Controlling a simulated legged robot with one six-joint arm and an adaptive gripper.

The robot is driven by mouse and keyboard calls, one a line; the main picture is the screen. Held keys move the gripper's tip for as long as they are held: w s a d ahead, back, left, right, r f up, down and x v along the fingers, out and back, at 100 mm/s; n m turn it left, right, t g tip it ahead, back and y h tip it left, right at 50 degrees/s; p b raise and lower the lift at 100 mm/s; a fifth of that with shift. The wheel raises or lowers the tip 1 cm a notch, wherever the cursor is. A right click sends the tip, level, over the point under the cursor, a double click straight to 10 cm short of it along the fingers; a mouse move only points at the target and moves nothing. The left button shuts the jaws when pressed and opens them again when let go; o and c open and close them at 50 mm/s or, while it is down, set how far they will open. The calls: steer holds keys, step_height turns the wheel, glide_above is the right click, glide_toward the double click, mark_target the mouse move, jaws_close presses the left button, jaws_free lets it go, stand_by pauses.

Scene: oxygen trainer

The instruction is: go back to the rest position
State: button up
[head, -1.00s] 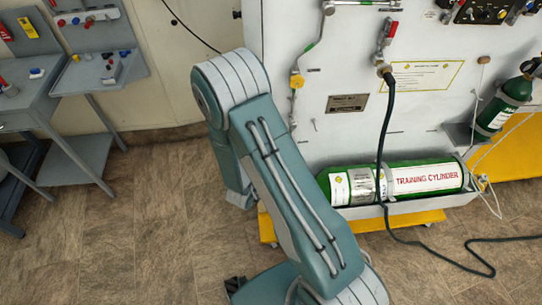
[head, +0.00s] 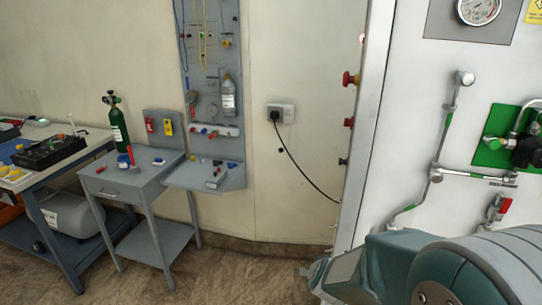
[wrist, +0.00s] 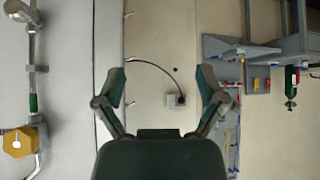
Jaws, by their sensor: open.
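My gripper (wrist: 162,93) shows in the wrist view with its two fingers spread wide apart. It is open and nothing is between the fingers. Beyond it are the wall, a white socket box (wrist: 174,101) and a dark cable, upside down in that view. In the head view my arm fills the lower right corner, in front of the white trainer panel (head: 420,150). My gripper's fingers are not clearly seen there.
A grey stand (head: 130,185) with a green cylinder (head: 117,125) stands at the left, beside a workbench (head: 50,215). A wall shelf (head: 205,178) holds small parts. The wall socket (head: 281,113) has a cable running to the panel. Floor (head: 230,275) before the wall is clear.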

steer(key=s+r+g+y, duration=0.1)
steer(key=s+r+y, duration=0.1)
steer(key=s+r, duration=0.8)
steer(key=s+d+r+g, duration=0.1)
steer(key=s+r, duration=0.1)
steer(key=s, duration=0.4)
steer(key=s+d+r+g+h, duration=0.1)
steer(key=s+d+r, duration=0.1)
steer(key=s, duration=0.4)
steer(key=shift+s+d+r+h, duration=0.2)
steer(key=shift+d+r+h, duration=0.1)
steer(key=shift+r, duration=0.5)
